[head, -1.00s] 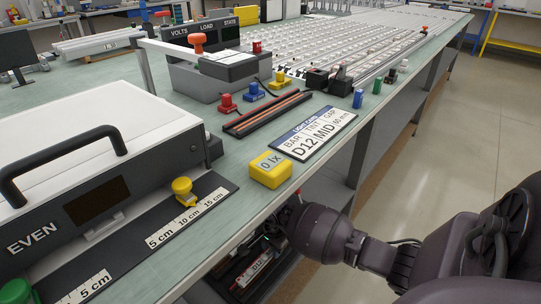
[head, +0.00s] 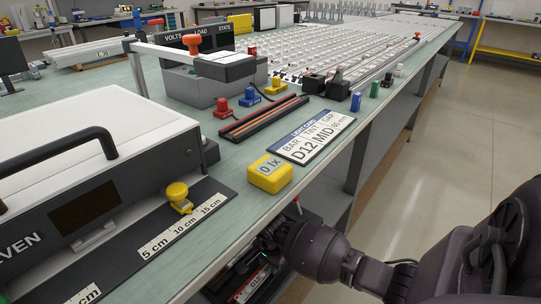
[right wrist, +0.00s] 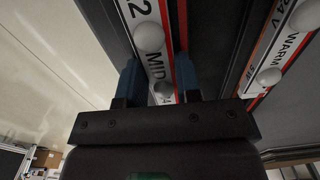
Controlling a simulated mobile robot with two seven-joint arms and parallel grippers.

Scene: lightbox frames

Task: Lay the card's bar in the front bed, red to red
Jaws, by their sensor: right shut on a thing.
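The card (head: 312,137) lies on the green bench near its front edge and reads BAR, TINT, GAP, D12 MID 60 mm. A dark tray with red-orange lines (head: 264,119), perhaps the front bed, lies behind it. My right gripper (head: 268,240) is below the bench edge, partly hidden by my arm. In the right wrist view its blue fingers (right wrist: 160,80) are shut on a white bar (right wrist: 150,38) marked "2 MID", with pale domes and a red edge. A D12 label (head: 250,287) shows in the head view. My left gripper is out of view.
A second bar (right wrist: 283,50) marked WARM lies beside the held one among dark rails. A yellow 0 lx block (head: 270,176) stands at the bench edge. Floor at right is clear.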

